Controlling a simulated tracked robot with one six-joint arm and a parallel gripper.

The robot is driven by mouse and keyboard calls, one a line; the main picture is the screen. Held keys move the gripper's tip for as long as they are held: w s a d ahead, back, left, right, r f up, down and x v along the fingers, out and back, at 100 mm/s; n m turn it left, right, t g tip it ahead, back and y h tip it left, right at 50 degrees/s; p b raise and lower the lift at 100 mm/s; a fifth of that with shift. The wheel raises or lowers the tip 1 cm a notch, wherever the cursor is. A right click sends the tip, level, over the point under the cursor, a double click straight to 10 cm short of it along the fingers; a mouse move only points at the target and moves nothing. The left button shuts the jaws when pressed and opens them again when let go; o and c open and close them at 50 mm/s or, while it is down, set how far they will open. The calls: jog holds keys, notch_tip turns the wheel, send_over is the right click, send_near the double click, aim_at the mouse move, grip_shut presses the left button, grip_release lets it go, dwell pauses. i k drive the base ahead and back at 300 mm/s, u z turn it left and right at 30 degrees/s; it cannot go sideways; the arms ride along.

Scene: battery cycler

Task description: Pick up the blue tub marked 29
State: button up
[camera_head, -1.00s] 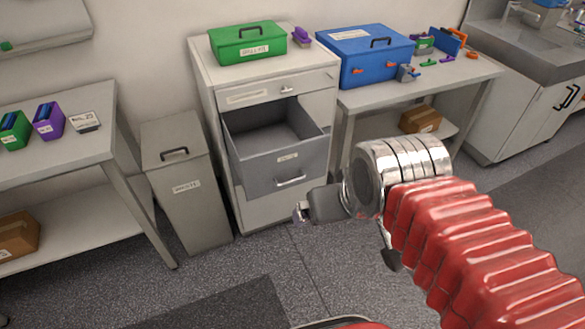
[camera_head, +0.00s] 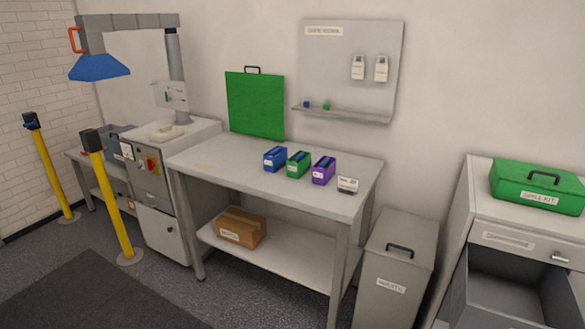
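A small blue tub (camera_head: 275,159) stands on the light grey workbench (camera_head: 221,176) in the middle of the view. It has a pale label on its front, too small to read. It is the leftmost in a row, with a green tub (camera_head: 298,164) and a purple tub (camera_head: 323,171) to its right. The tubs stand upright, slightly apart. My gripper is not in this view.
A small white labelled block (camera_head: 347,185) sits right of the tubs. A green panel (camera_head: 256,105) stands at the bench's back. A grey bin (camera_head: 394,270) and an open drawer (camera_head: 510,295) are on the right. Yellow posts (camera_head: 112,205) stand at left.

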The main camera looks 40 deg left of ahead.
aim_at(272, 165)
jog(key=u, duration=1.65)
jog(key=k, duration=0.65)
jog(key=u, duration=0.45)
jog(key=i, duration=0.95)
jog(key=u, duration=0.65)
jog(key=i, duration=0.8)
jog(key=u, duration=0.2)
